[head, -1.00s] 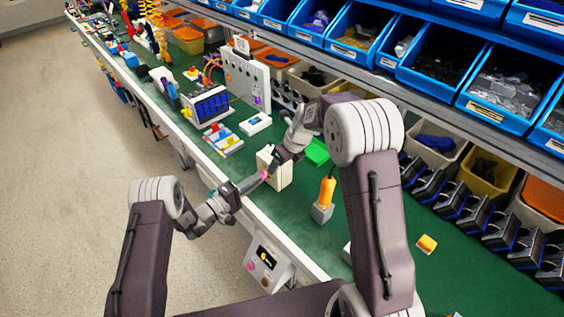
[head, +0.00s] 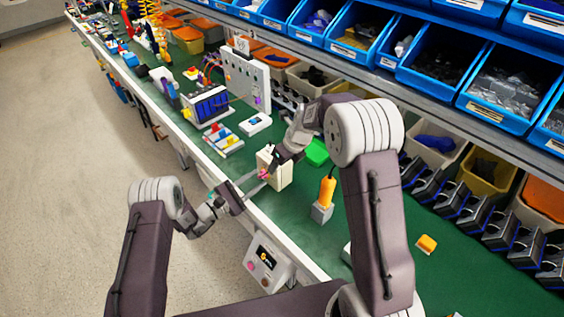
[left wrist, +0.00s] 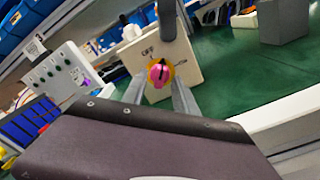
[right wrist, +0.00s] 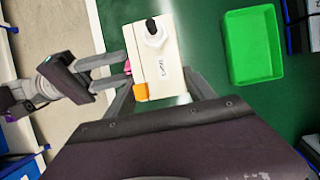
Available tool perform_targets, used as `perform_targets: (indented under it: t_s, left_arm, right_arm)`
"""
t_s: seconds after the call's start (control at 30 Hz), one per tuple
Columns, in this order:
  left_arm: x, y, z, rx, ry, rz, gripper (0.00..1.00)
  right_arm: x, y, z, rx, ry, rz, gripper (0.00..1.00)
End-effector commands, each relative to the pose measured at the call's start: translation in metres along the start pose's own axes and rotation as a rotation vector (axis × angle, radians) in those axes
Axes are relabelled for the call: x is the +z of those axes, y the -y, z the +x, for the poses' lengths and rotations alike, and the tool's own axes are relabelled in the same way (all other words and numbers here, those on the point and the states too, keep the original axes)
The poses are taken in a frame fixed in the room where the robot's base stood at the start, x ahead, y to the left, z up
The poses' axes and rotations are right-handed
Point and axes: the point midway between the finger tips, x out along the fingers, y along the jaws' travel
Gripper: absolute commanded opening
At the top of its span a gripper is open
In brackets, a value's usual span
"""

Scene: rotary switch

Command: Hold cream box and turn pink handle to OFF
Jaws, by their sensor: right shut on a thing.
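The cream box (head: 282,176) stands on the green bench near its front edge. My right gripper (right wrist: 158,88) is shut on it, one finger on each side. The pink handle (left wrist: 160,74) is on the box's face, on a yellow ring, with dark lettering up and left of it. It also shows in the head view (head: 264,174), partly hidden. My left gripper (left wrist: 158,92) is open, its fingers apart on either side of the handle and not visibly touching it. In the head view my left gripper (head: 252,187) is just in front of the box.
A green tray (right wrist: 252,45) is close beside the box. An orange-handled tool in a grey block (head: 325,195) stands to the right. A white panel (head: 245,78) and small devices are farther back. A control unit (head: 268,265) is on the bench's front edge.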

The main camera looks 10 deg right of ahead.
Motion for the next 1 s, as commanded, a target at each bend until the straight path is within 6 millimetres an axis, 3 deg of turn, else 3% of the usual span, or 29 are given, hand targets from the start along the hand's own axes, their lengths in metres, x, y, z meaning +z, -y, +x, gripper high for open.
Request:
perform_targets:
  t_s: [0.53,0.9,1.0]
  left_arm:
    - [0.0,-0.001,-0.045,0.002,-0.001,0.002,0.35]
    - [0.0,-0.001,-0.052,0.001,0.001,0.001,0.33]
    - [-0.002,-0.002,-0.073,0.004,-0.004,-0.013,0.33]
  right_arm:
    - [0.001,0.0,0.0,0.0,0.001,0.0,0.03]
    - [0.001,0.0,0.0,0.0,0.001,0.0,0.03]
    - [0.0,0.0,0.0,0.0,0.001,0.0,0.03]
